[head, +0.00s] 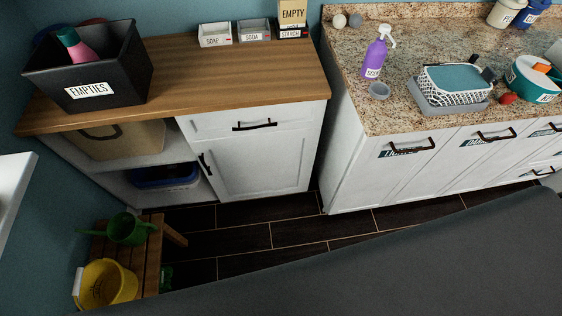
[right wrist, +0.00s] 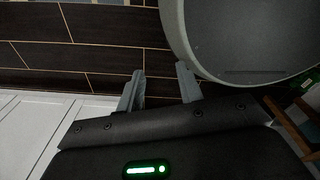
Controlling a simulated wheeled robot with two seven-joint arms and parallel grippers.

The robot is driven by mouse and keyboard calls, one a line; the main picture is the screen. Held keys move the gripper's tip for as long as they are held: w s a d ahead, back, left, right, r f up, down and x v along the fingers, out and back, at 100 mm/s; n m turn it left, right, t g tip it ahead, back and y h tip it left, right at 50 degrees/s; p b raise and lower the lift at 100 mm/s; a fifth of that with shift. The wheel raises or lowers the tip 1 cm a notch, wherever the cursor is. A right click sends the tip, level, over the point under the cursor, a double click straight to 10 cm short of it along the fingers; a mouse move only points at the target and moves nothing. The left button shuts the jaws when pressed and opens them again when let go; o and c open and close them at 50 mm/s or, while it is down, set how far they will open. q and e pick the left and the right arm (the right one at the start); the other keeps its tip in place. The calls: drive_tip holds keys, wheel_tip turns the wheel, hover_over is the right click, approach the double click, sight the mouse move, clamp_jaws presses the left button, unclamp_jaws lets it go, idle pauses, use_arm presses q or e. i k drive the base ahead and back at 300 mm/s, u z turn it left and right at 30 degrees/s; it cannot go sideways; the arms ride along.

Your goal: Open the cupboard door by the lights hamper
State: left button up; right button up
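A white cupboard door (head: 262,165) sits under a drawer in the wooden-topped cabinet and looks shut. Its black handle (head: 205,163) is upright at the door's left edge, beside open shelves. A tan bin (head: 122,140) with a dark handle stands on the upper shelf; I see no readable "lights" label on it. My right gripper (right wrist: 160,70) is open and empty over dark floor in the right wrist view, with white panels at lower left. Neither gripper shows in the head view, so their distance from the door cannot be told.
A black EMPTIES bin (head: 130,70) stands on the wooden top. A slatted stool (head: 149,255) holds a yellow bucket (head: 110,283) and green watering can (head: 127,229). White cabinets (head: 390,175) under a granite counter stand right. Dark floor (head: 245,238) before the door is clear.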

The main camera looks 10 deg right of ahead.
sight(247, 167)
drive_tip(key=z, duration=0.1)
drive_tip(key=i, duration=0.3)
drive_tip(key=u, duration=1.55)
drive_tip(key=k, duration=0.9)
drive_tip(key=z, duration=1.75)
drive_tip(key=i, duration=0.5)
drive_tip(key=u, duration=0.05)
